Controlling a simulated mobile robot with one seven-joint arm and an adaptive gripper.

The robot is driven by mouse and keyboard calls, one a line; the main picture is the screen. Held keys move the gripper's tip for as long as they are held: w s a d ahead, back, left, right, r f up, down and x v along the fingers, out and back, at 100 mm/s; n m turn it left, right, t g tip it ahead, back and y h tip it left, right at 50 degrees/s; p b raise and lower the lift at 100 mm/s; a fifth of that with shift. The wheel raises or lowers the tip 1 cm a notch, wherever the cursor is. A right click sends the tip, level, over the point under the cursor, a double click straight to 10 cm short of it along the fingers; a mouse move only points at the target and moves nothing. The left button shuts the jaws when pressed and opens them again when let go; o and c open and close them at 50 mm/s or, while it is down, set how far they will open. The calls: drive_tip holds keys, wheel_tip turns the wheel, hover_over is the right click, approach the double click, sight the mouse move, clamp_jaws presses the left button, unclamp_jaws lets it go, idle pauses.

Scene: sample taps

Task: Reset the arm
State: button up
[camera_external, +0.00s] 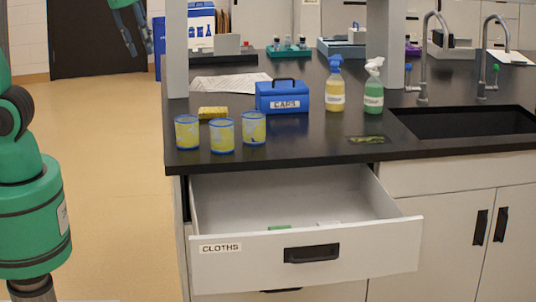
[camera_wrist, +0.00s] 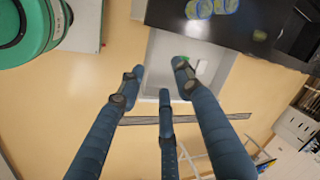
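My green arm (camera_external: 28,215) stands at the left edge of the external view. My gripper (camera_external: 139,48) hangs at the upper left there, fingers pointing down, apart from the counter and drawer. In the wrist view my gripper (camera_wrist: 160,78) shows three blue fingers spread apart with nothing between them. It is open and empty. The wrist view looks down on tan floor and the open drawer (camera_wrist: 160,55) beyond the fingertips.
The drawer labelled CLOTHS (camera_external: 305,262) is pulled out, with a small green item (camera_external: 279,227) inside. The black counter (camera_external: 310,140) holds three yellow-and-blue cups (camera_external: 222,136), a blue CAPS box (camera_external: 282,97) and two spray bottles (camera_external: 374,92). A sink (camera_external: 462,121) is at right. Floor (camera_external: 115,150) at left is clear.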

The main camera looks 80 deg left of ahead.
drive_tip(key=s+a+f+n+t+h, duration=0.1)
drive_tip(key=s+f+n+t, duration=0.1)
drive_tip(key=s+n, duration=0.4)
drive_tip(key=s, duration=0.4)
drive_tip(key=shift+f+n, duration=0.25)
drive_tip(key=shift+n, duration=0.05)
drive_tip(key=shift+s+a, duration=0.1)
